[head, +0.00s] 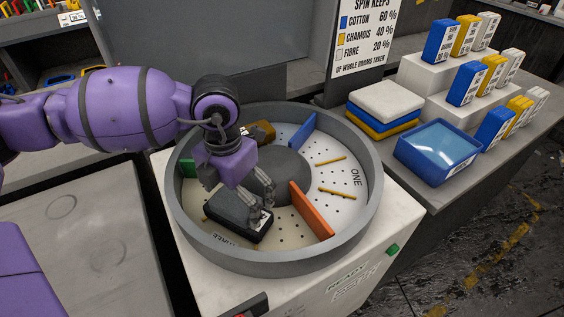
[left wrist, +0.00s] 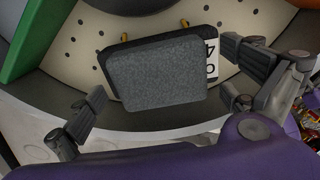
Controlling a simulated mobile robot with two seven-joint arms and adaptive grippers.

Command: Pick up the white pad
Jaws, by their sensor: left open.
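A white pad (head: 388,98) lies flat on top of a stack, over a blue pad and a yellow one, on the counter right of the round drum. My left gripper (head: 250,201) is far from it, down inside the drum. It is open around a dark block with a grey top (head: 238,215). In the left wrist view, its fingers (left wrist: 165,95) stand apart on either side of this block (left wrist: 165,78), which has a white label. Whether a finger touches the block cannot be told. My right gripper is not in view.
The drum (head: 368,205) has a raised grey rim, a central hub and upright orange (head: 311,209), blue and green dividers. A blue water tray (head: 437,150) stands beside the pad stack. Several blue, yellow and white blocks stand on white steps (head: 430,78) behind it.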

